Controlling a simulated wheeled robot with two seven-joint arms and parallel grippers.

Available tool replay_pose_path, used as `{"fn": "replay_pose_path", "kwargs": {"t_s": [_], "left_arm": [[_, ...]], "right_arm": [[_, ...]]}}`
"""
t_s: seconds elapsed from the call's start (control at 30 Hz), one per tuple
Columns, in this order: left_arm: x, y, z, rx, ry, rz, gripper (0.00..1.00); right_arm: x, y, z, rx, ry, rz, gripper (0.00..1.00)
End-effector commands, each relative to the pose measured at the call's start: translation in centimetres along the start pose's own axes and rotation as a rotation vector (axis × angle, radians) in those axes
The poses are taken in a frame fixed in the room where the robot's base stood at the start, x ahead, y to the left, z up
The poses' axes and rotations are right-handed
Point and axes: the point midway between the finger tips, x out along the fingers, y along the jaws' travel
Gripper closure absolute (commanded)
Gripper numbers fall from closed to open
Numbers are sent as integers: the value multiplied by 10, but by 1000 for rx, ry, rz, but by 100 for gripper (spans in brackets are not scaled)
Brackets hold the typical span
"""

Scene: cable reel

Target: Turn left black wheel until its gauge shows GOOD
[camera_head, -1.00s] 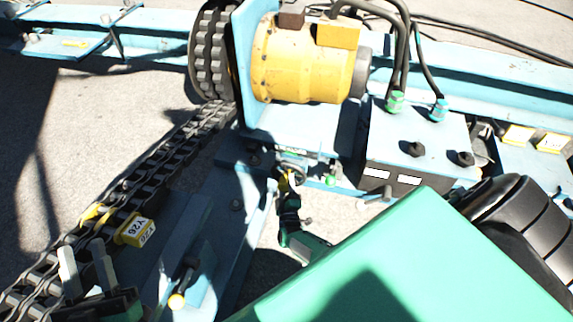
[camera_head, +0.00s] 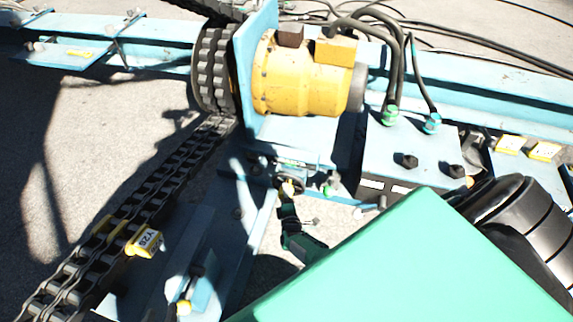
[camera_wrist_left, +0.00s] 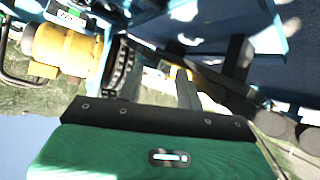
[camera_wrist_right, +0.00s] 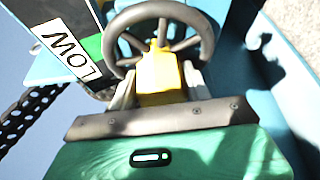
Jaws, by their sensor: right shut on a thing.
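The black wheel (camera_wrist_right: 205,30) fills the upper middle of the right wrist view, with spokes and a yellow handle (camera_wrist_right: 160,75) on its near side. In the head view the wheel (camera_head: 291,184) looks small, below the yellow motor. My right gripper (camera_wrist_right: 158,92) is shut on the yellow handle; it also shows in the head view (camera_head: 288,200). The gauge label (camera_wrist_right: 68,47) reads LOW, with a green patch beside it, partly hidden by the wheel. My left gripper (camera_wrist_left: 150,85) is open and empty in its wrist view, away from the wheel; I cannot make it out in the head view.
A yellow motor (camera_head: 300,80) stands on the blue frame above the wheel. Black hoses (camera_head: 398,60) and a control box (camera_head: 415,150) are right. Concrete ground is open at left.

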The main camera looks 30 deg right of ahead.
Motion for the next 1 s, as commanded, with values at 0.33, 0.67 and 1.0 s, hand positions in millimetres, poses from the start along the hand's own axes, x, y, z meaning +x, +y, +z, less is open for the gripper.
{"fn": "replay_pose_path", "kwargs": {"t_s": [0.33, 0.67, 1.0], "left_arm": [[-5, -8, 3, 3, -66, -22, 64], [-5, -9, 3, 3, -68, -22, 64], [-4, -9, 3, 4, -66, -23, 64]], "right_arm": [[0, 0, -3, -52, 4, -22, 92], [0, 0, -3, -53, 5, -22, 92], [0, 0, -1, -52, 2, -21, 29]]}}
